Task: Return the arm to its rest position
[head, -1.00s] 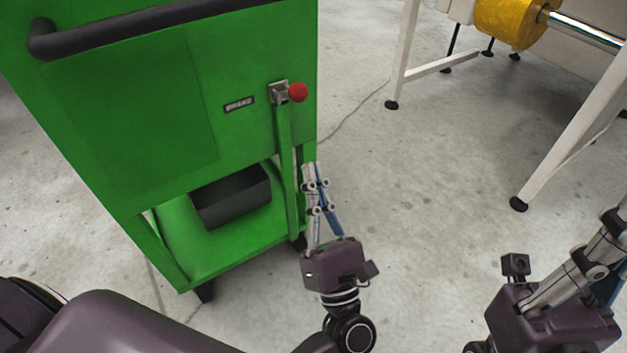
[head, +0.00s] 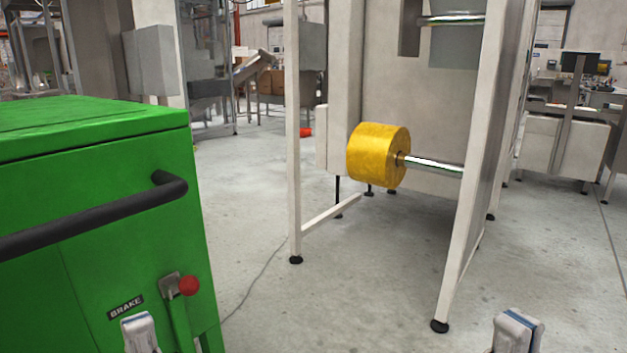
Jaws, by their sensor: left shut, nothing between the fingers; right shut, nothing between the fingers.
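My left gripper (head: 141,333) shows only its fingertips at the bottom edge, in front of the green cart, just below its BRAKE label. Its fingers are together and hold nothing. My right gripper (head: 517,332) shows only its fingertips at the bottom right, over bare floor. It is also shut and empty. The rest of both arms is below the picture.
A green cart (head: 90,240) with a black handle (head: 100,218) and a red-knobbed brake lever (head: 188,286) stands at the left. A white machine frame (head: 294,130) carries a yellow roll (head: 378,155) ahead. Concrete floor (head: 345,290) lies open between them. A thin cable crosses it.

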